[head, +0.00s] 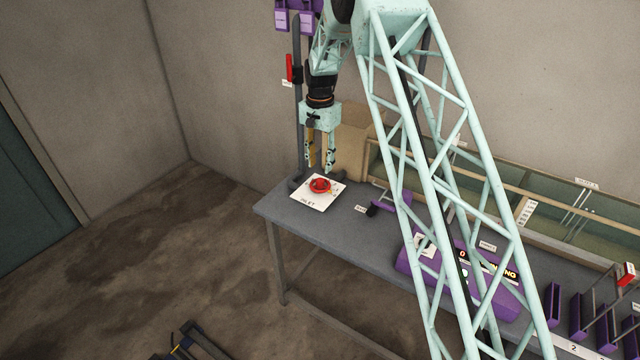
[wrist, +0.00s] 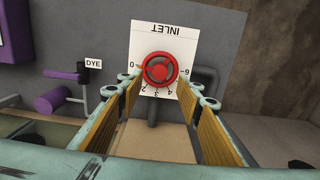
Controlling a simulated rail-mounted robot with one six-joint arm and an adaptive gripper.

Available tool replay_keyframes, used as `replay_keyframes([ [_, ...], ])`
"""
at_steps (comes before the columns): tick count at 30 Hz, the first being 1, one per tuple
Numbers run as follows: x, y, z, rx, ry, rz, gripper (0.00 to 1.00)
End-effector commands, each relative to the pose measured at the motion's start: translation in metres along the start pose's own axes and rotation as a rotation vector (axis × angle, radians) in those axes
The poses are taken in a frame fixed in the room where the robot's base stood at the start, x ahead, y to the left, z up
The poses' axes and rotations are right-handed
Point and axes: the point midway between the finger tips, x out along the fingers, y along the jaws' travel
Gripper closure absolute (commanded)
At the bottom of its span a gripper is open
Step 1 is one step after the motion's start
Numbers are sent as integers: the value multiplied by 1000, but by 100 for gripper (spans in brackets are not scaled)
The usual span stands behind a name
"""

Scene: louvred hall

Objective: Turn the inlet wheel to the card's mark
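The red inlet wheel (head: 320,185) sits on a white INLET card (head: 308,200) at the left end of the grey bench. In the wrist view the wheel (wrist: 160,69) is round with a red hub, and numbers run around its lower half on the card (wrist: 146,38). The numbers 0, 2, 3, 4 and 6 show; others are hidden or unclear. I cannot make out the wheel's pointer or a marked target. My gripper (head: 320,168) is open and empty above the wheel, its fingers pointing down. In the wrist view the fingers (wrist: 163,110) stand apart on either side, clear of the wheel.
A grey pipe (head: 298,100) with a red lever (head: 289,68) rises behind the card. A cardboard-coloured box (head: 352,150) stands behind my gripper. A purple part with a DYE label (wrist: 93,63) lies nearby. A purple console (head: 410,262) and a glass-fronted tank (head: 480,185) are farther right.

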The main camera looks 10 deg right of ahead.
Motion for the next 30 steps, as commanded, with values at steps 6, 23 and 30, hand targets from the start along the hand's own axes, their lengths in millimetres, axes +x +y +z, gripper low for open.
replay_keyframes([
  [6,17,0,0,0,-1,1,67],
  [23,64,1,0,0,-1,1,67],
  [30,73,0,0,0,0,0,67],
])
